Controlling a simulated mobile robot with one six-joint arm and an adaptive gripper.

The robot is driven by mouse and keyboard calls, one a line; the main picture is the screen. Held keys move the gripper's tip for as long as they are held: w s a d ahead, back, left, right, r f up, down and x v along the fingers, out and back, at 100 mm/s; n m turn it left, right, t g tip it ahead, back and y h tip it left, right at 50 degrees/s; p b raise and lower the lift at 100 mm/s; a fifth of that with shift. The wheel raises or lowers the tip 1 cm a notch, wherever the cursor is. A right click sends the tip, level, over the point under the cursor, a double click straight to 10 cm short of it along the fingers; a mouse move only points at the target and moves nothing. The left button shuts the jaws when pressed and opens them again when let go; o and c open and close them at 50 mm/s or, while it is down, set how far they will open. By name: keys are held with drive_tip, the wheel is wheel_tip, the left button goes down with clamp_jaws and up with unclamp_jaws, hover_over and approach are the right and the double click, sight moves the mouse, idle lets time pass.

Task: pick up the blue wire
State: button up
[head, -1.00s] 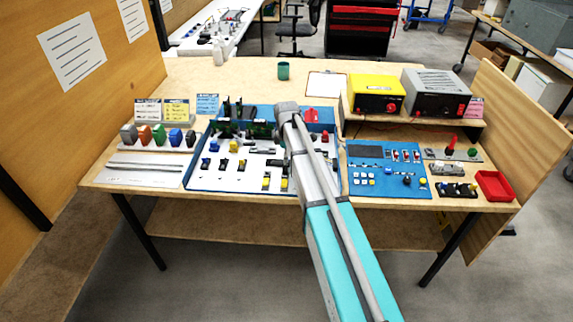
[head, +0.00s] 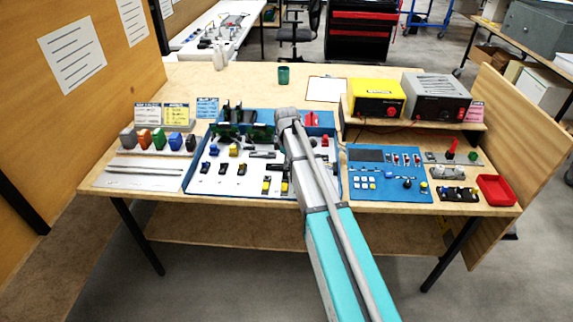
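A blue coil-like piece (head: 176,141), which looks like the blue wire, stands in a row of coloured pieces at the left of the bench. It is between a green piece and a dark piece. My arm reaches over the parts tray (head: 187,187), with its wrist above the tray's right half, well to the right of the blue piece. My gripper is hidden behind the wrist and arm, so its fingers and anything in them do not show.
A blue control panel (head: 400,190), a red bin (head: 496,189) and a yellow power supply (head: 376,97) are at the right. A green cup (head: 284,75) stands at the back on clear bench top.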

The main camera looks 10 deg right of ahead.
drive_tip(key=shift+c, duration=1.3)
drive_tip(key=shift+r, duration=0.2)
drive_tip(key=shift+r+p, duration=0.75)
drive_tip(key=shift+p, duration=0.25)
drive_tip(key=s+r+p, duration=1.1)
drive_tip(key=s, duration=0.3)
